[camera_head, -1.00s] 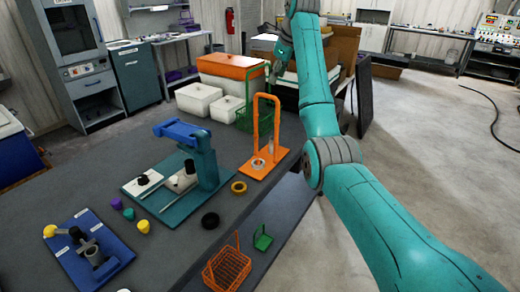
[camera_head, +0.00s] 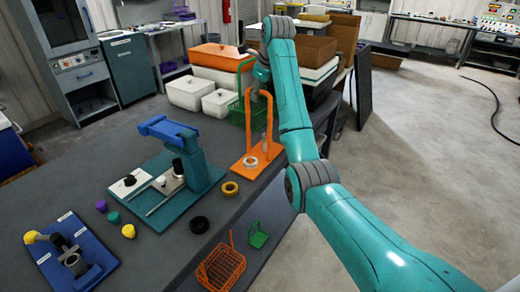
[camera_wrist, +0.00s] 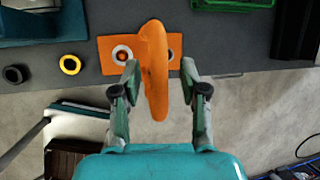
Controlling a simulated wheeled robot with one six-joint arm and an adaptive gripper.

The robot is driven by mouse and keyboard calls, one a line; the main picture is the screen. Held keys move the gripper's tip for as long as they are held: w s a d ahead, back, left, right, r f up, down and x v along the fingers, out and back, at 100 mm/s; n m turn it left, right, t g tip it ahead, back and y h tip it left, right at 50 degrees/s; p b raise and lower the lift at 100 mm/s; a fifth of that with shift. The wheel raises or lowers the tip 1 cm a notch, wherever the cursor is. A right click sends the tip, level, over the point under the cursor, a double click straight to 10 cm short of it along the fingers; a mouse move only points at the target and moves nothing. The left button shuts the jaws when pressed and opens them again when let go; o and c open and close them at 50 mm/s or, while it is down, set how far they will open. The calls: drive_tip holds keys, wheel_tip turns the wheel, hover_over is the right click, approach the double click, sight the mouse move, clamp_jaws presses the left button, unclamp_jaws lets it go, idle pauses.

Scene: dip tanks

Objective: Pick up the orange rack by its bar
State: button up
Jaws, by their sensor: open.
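The orange rack (camera_head: 247,165) is a flat orange plate with a tall arched bar, standing upright on the bench near its right edge. A pale ring lies on its plate. My gripper (camera_wrist: 160,72) is open, with one finger on each side of the bar and a visible gap to both. In the head view my gripper (camera_head: 258,88) is at the top of the arch, partly hidden by my arm. I see no contact.
A green wire basket (camera_head: 236,112) stands close behind the rack. A teal fixture (camera_head: 203,172) stands to its left, with a yellow ring (camera_head: 230,188) and black ring (camera_head: 199,224) nearby. A small orange wire basket (camera_head: 222,270) and small green holder (camera_head: 258,238) are in front.

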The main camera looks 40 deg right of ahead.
drive_tip(key=shift+w+f, duration=0.1)
drive_tip(key=shift+c, duration=0.2)
clamp_jaws()
drive_tip(key=shift+r, duration=0.2)
